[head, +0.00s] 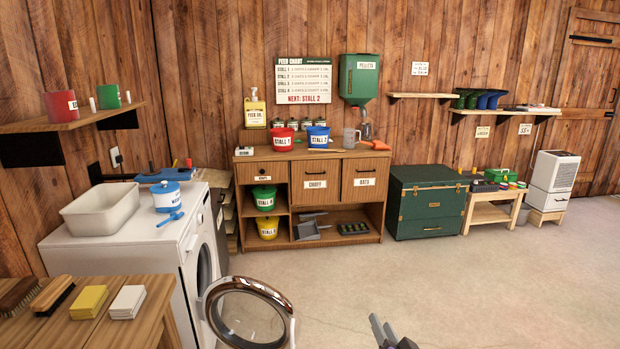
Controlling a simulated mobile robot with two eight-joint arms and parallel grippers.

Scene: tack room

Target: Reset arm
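My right gripper (383,329) shows at the bottom edge, right of centre, as grey fingers pointing up and away over the bare floor. The fingers look close together, but its lower part is cut off by the frame, so I cannot tell if it is open or shut. Nothing shows held at its tips, and it appears apart from the furniture. My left gripper and arm are not in view.
A white washing machine (152,250) stands at left, its round door (290,305) swung open. A wooden table (150,325) is front left. A wooden cabinet (375,162), green trunk (425,208) and low bench (480,212) line the back wall. The concrete floor (480,285) is clear at right.

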